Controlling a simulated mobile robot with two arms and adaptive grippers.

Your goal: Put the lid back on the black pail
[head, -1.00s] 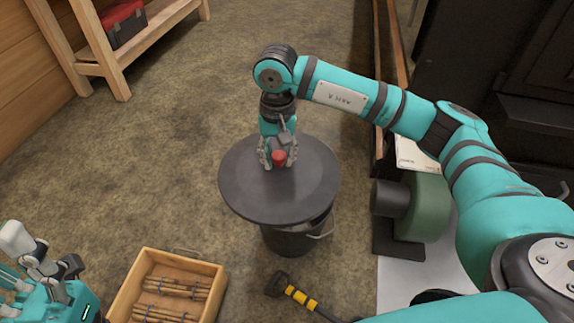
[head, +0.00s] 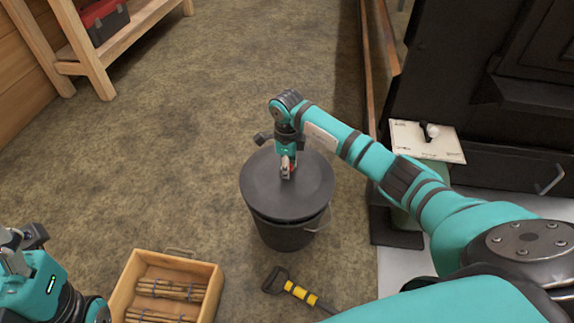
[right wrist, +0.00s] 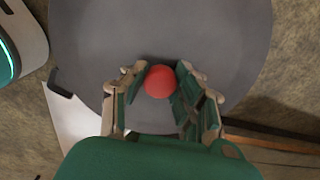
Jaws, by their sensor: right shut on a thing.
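The round dark grey lid (head: 262,196) lies flat over the mouth of the black pail (head: 284,238), roughly centred. The lid hides the pail's opening, and I cannot tell whether it rests fully on the rim. My right gripper (head: 288,171) points down at the middle of the lid and is shut on its red knob (head: 292,167). In the right wrist view the red knob (right wrist: 160,82) sits between the fingers, with the grey lid (right wrist: 85,50) around it. My left gripper (head: 20,249) is at the left edge, far from the pail; its fingers are partly out of view.
A wooden crate (head: 217,277) with bundled sticks stands front left of the pail. A yellow-and-black handled tool (head: 299,292) lies in front of it. A dark stove (head: 480,90) with a paper (head: 440,150) is at right.

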